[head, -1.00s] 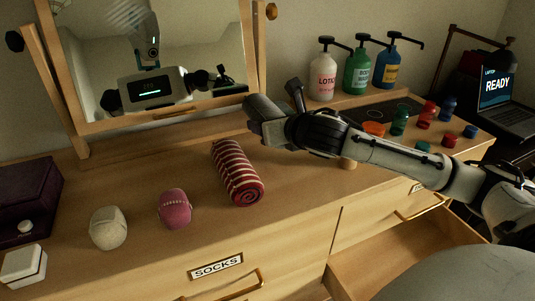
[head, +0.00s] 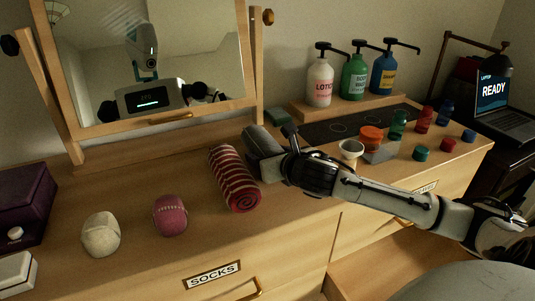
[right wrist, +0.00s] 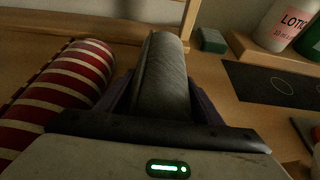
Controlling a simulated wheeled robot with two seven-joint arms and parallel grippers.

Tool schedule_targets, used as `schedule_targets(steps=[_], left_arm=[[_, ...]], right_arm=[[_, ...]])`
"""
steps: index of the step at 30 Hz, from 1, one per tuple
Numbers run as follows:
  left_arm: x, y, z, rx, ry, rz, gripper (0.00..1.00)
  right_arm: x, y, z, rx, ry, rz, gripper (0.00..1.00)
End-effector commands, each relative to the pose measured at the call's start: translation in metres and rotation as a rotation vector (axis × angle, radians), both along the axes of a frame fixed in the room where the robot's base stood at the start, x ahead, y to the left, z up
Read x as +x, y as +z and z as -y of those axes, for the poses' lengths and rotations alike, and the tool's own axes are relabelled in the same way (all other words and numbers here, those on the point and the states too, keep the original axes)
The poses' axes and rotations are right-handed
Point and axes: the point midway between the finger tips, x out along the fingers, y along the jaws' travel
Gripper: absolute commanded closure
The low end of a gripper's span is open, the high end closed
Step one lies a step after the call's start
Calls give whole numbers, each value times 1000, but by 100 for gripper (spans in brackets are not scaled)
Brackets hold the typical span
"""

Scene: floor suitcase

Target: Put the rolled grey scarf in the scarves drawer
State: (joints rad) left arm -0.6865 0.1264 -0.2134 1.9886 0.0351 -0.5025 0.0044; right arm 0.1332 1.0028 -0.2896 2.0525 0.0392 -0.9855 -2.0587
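The rolled grey scarf (head: 262,143) is a dark grey roll just right of the red-and-white striped roll (head: 235,178). In the right wrist view the grey scarf (right wrist: 163,70) lies lengthwise between my right gripper's dark fingers (right wrist: 163,98), which press close on both sides. My right gripper (head: 284,158) appears shut on it, low over the dresser top; any gap beneath is hidden. An open drawer (head: 385,262) shows at lower right, partly covered by my own body; its label is not readable. My left gripper is not in view.
The striped roll (right wrist: 55,88) lies close on the left. A maroon roll (head: 170,215) and a cream roll (head: 101,235) are farther left. A mirror, pump bottles (head: 320,83), a white cup (head: 350,150) and several small jars stand behind the arm. A closed socks drawer (head: 212,276) is in front.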

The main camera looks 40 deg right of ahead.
Motion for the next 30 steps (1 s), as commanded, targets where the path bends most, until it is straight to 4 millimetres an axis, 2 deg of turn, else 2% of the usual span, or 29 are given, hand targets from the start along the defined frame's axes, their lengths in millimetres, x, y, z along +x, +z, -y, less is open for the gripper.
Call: schedule_targets(steps=[1, 3, 14, 17, 24, 30], left_arm=[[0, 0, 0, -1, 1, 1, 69], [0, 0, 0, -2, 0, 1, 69], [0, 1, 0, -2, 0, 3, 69], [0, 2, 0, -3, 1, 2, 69], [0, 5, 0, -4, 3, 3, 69], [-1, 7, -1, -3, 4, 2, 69]], right_arm=[[0, 0, 0, 0, 0, 0, 30], [0, 0, 0, 0, 0, 0, 22], [-1, 4, -1, 0, 1, 0, 22], [-13, 8, -3, -3, 2, -3, 22], [-59, 28, -18, -6, 6, -5, 22], [-88, 40, -25, -4, 1, -5, 22]])
